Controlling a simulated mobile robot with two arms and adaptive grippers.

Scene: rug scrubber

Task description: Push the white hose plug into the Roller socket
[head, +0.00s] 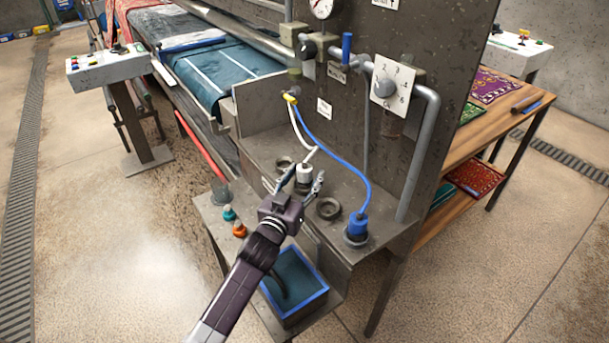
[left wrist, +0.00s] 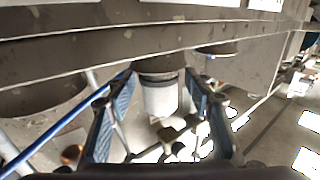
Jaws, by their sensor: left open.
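The white hose plug (head: 304,172) stands upright on the metal shelf (head: 262,150), with a white hose (head: 310,151) running from it up to the panel. My left gripper (head: 303,186) is open around it. In the left wrist view the plug (left wrist: 160,98) is between the two spread fingers (left wrist: 158,105), with gaps beside it and a dark ring at one end. I cannot tell whether it sits in a socket; its base is partly hidden by the gripper. An empty dark socket ring (head: 328,208) is to its right and another (head: 285,163) behind it. I cannot read which is Roller.
A blue plug (head: 357,224) on a blue hose (head: 340,156) stands at the shelf's right. Teal (head: 229,213) and orange caps (head: 239,230) are at the left. A blue-rimmed bin (head: 318,298) is below. The panel (head: 440,70) with dial and pipes rises behind.

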